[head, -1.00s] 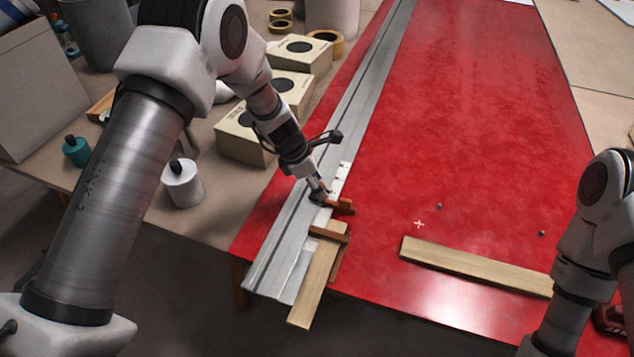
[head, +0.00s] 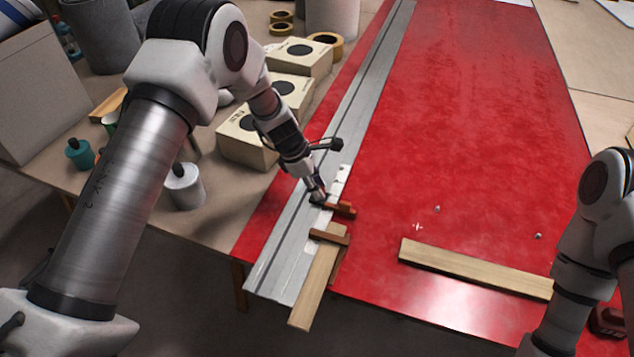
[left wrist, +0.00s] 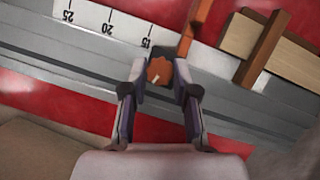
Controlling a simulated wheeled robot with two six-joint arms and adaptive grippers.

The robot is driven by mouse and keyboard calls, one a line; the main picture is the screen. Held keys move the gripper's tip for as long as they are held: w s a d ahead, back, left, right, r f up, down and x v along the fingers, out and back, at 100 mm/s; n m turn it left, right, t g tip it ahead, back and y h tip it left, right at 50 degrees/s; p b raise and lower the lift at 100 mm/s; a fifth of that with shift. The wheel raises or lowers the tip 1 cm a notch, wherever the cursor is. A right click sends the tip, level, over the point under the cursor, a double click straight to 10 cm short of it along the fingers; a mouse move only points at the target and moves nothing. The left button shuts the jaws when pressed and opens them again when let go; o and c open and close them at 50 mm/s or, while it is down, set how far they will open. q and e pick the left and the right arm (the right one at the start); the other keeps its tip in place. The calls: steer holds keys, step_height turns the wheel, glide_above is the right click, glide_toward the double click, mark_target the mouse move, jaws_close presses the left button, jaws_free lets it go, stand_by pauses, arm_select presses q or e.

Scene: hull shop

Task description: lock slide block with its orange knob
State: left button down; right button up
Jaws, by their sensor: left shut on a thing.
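The orange knob (left wrist: 159,71) sits between the fingertips of my left gripper (left wrist: 159,82) in the left wrist view; a pale line marks its face. The gripper is shut on it. The dark slide block (left wrist: 158,52) shows just beyond the knob, on the grey metal rail (left wrist: 70,48). In the head view my left gripper (head: 319,197) is low over the rail (head: 340,130), and it mostly hides the block and knob. An orange-brown arm (head: 342,210) sticks out to the right there. My right gripper is out of view.
A white scale (left wrist: 105,22) runs along the rail. A wooden strip (head: 318,285) lies by the rail's near end under a brown crosspiece (head: 329,236). A plank (head: 470,266) lies on the red table (head: 470,120), which is largely clear. Boxes (head: 245,140) stand left.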

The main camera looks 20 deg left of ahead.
arm_select(q)
steer(key=m+g, duration=0.1)
steer(key=m, duration=0.2)
steer(key=shift+w, duration=0.1)
steer(key=m+g, duration=0.1)
steer(key=m, duration=0.1)
steer(key=shift+f+m, duration=0.1)
steer(key=shift+m, duration=0.2)
steer(key=m+g, duration=0.1)
steer(key=m, duration=0.1)
steer(key=m+b, duration=0.1)
steer(key=m, duration=0.1)
steer(key=shift+w+m+g+y, duration=0.15)
steer(key=shift+m+g+y, duration=0.15)
steer(key=shift+g, duration=0.1)
steer(key=m+g+y+b, duration=0.1)
steer(key=m, duration=0.3)
steer(key=shift+w+d, duration=0.1)
steer(key=shift+d, duration=0.05)
steer(key=c, duration=0.9)
jaws_free()
